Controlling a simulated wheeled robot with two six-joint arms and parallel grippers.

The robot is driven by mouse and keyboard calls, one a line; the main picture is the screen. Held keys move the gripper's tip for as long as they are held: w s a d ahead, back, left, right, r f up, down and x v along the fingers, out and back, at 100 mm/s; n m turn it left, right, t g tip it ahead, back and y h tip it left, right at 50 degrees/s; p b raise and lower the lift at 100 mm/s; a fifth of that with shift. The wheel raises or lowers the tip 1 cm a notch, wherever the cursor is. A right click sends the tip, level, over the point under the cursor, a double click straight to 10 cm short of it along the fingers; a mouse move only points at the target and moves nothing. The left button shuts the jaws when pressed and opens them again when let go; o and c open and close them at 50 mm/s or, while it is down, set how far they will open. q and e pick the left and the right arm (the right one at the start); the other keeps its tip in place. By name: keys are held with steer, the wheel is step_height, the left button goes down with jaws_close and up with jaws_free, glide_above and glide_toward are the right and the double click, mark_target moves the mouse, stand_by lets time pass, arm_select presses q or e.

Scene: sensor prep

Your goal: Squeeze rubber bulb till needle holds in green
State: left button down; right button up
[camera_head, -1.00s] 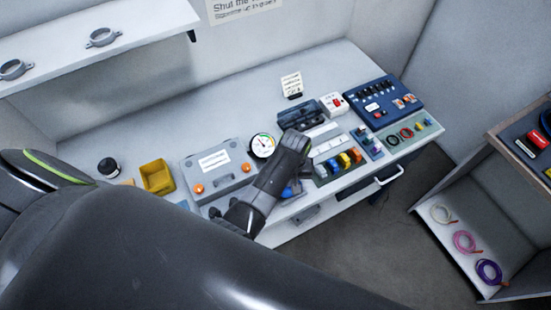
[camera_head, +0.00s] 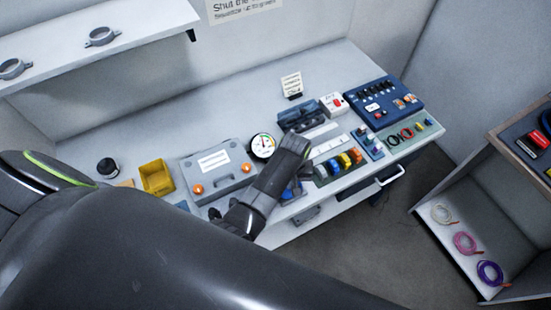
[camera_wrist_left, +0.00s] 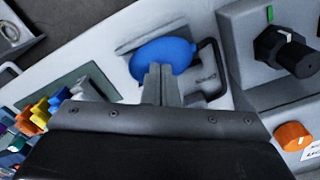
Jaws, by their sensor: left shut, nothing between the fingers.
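The blue rubber bulb (camera_wrist_left: 163,53) lies on the bench's front part in a grey holder. In the head view only a bit of the bulb (camera_head: 291,191) shows beside my left arm. My left gripper (camera_wrist_left: 161,84) is shut, its fingers together and their tips at the bulb's near side, overlapping it in the left wrist view; nothing is between them. The bulb looks rounded. The round white gauge (camera_head: 262,145) stands behind my arm, with coloured marks on its dial. Its needle points roughly upward; its exact zone is too small to tell. My right gripper is not in view.
A grey case (camera_head: 217,172) with orange knobs and a yellow bin (camera_head: 156,177) stand to the left. Coloured clips (camera_head: 346,160) and a blue switch panel (camera_head: 383,103) are to the right. A black knob (camera_wrist_left: 287,51) is close to the bulb.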

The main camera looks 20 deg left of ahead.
arm_select(q)
step_height(320, 180, up, 3)
steer(key=p, duration=0.3)
steer(key=shift+f, duration=0.15)
steer(key=shift+r, duration=2.15)
